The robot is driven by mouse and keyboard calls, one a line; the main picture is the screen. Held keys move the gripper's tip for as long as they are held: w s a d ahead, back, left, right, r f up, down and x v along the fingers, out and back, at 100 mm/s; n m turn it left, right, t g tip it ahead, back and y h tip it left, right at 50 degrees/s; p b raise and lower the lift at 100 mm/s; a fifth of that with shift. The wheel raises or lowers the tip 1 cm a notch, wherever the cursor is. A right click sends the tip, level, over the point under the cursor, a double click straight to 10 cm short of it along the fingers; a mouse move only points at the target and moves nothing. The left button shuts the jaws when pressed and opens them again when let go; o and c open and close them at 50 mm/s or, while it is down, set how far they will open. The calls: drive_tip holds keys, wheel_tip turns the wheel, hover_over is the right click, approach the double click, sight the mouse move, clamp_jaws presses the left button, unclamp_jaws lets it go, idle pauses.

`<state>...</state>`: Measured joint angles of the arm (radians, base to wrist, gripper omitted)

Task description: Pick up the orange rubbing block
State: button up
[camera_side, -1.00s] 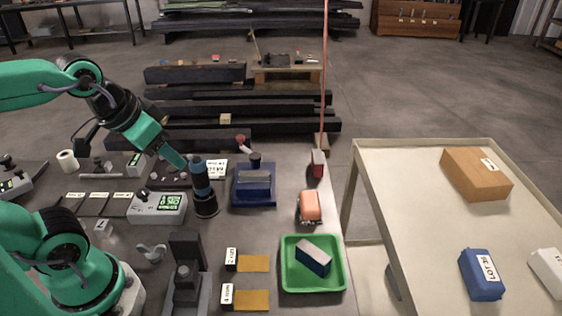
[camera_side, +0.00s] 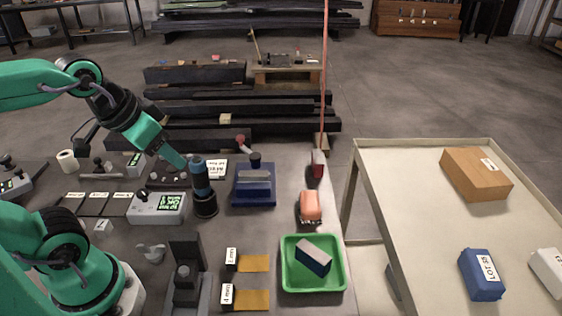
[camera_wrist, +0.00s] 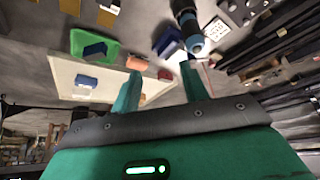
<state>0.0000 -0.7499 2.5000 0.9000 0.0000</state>
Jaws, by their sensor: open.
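The orange rubbing block (camera_side: 311,206) lies near the right edge of the dark bench, above the green tray (camera_side: 285,270), in the side view. In the wrist view the orange block (camera_wrist: 137,62) shows beyond the fingertips, close to the left finger. My gripper (camera_side: 182,162) is left of the block and above the bench, well apart from it. In the wrist view my gripper (camera_wrist: 161,69) has its two teal fingers spread, with nothing held between them.
A blue-and-black cylinder (camera_side: 202,188) stands just right of my gripper in the side view. A blue fixture (camera_side: 254,187) lies between it and the orange block. A red block (camera_side: 317,165) stands behind the orange one. A pale cart (camera_side: 410,205) stands right of the bench.

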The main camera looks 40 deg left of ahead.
drive_tip(key=o, duration=0.6)
drive_tip(key=shift+w+r, duration=0.1)
drive_tip(key=shift+w, duration=0.05)
drive_tip(key=n+g, duration=0.6)
drive_tip(key=n, duration=0.3)
hover_over(310, 199)
wheel_tip(310, 199, down, 16)
drive_tip(key=shift+a+r, duration=0.1)
drive_tip(key=shift+r, duration=0.05)
drive_tip(key=shift+f, duration=0.3)
drive_tip(key=shift+f, duration=0.1)
